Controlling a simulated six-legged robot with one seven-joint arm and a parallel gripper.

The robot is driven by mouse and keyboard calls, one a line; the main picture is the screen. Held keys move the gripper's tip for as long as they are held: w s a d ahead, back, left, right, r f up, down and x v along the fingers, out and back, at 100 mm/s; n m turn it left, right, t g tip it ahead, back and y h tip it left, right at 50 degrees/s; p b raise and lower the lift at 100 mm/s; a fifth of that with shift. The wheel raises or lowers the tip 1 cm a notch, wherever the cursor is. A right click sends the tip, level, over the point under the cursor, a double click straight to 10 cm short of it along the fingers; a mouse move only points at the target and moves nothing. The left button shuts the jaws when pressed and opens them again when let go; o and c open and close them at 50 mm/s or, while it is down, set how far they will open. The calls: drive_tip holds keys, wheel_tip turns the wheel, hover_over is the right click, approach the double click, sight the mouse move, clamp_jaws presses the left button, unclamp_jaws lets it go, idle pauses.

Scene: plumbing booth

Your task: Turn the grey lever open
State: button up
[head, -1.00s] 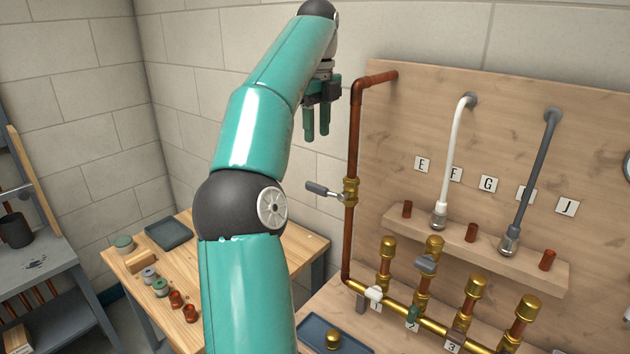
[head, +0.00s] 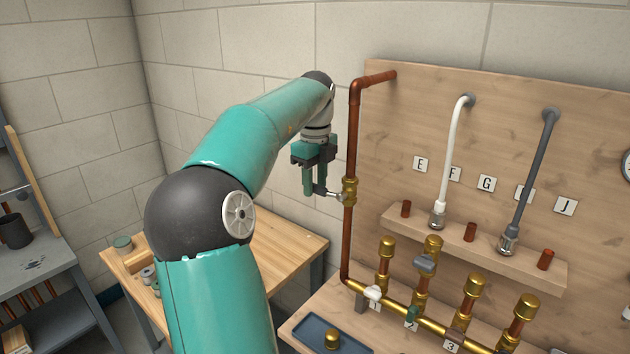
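A brass valve (head: 349,191) sits on the vertical copper pipe at the left side of the wooden board. Its lever (head: 334,195) sticks out to the left, roughly level; only the metal stem near the valve shows clearly. The lever's dark grey grip is mostly hidden at my gripper's fingers. My gripper (head: 314,188) points down at the lever's outer end, with a gap between its two fingers. I cannot tell whether the fingers touch the lever or lie either side of it.
The copper pipe (head: 351,135) and wooden board (head: 400,110) stand just right of my gripper. A brass manifold (head: 430,325) with small coloured handles runs below. A white hose (head: 450,155) and a grey hose (head: 530,170) hang at right. A blue tray (head: 310,328) lies below.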

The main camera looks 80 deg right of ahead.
clamp_jaws()
